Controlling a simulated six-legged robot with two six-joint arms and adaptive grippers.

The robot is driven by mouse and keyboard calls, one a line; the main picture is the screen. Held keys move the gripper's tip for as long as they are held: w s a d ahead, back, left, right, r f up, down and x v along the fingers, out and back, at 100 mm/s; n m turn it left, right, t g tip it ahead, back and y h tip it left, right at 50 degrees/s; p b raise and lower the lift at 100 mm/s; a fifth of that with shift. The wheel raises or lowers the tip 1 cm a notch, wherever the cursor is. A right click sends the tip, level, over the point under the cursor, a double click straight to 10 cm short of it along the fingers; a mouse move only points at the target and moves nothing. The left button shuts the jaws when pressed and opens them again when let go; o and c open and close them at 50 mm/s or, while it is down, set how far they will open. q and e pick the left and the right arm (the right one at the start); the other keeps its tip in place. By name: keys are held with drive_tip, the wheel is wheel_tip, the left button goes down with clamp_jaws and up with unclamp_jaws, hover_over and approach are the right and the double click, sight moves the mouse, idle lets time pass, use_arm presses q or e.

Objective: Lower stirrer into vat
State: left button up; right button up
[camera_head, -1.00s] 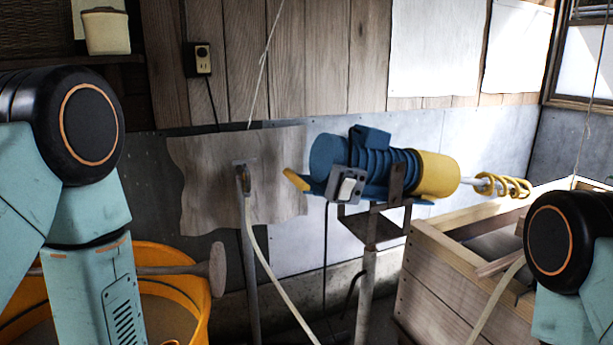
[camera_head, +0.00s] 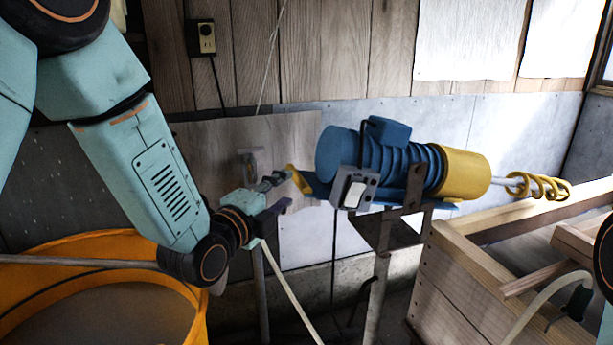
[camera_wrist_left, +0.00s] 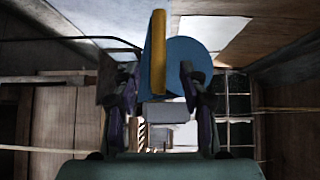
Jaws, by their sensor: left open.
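The stirrer (camera_head: 385,160) has a ribbed blue motor body, a yellow collar and a yellow spiral whisk (camera_head: 540,187) on a pale shaft. It lies nearly level on a rusty metal stand, the whisk over the wooden-walled vat (camera_head: 455,285) at right. A yellow handle (camera_head: 297,181) sticks out at its left end. My left gripper (camera_head: 280,193) is open just left of this handle. In the left wrist view the yellow handle (camera_wrist_left: 158,55) and the blue round motor end (camera_wrist_left: 187,65) show between the spread fingers (camera_wrist_left: 158,85). Contact cannot be told. My right gripper is not clearly visible.
An orange tub (camera_head: 110,240) with a pole across it stands at lower left. A pale hose (camera_head: 290,290) hangs below my left gripper. A post with a wooden board (camera_head: 210,150) stands behind it. A grey box (camera_head: 353,190) is fixed to the stand.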

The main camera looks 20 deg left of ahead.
sight(294, 180)
use_arm(q)
drive_tip(key=shift+w+a+m, duration=0.1)
drive_tip(key=shift+w+m, duration=0.15)
drive_tip(key=shift+m, duration=0.05)
drive_tip(key=x, duration=0.6)
drive_tip(key=shift+w+f, duration=0.1)
drive_tip(key=shift+w, duration=0.45)
drive_tip(key=shift+s, duration=0.1)
drive_tip(key=shift+c, duration=0.6)
drive_tip(key=c, duration=0.4)
clamp_jaws()
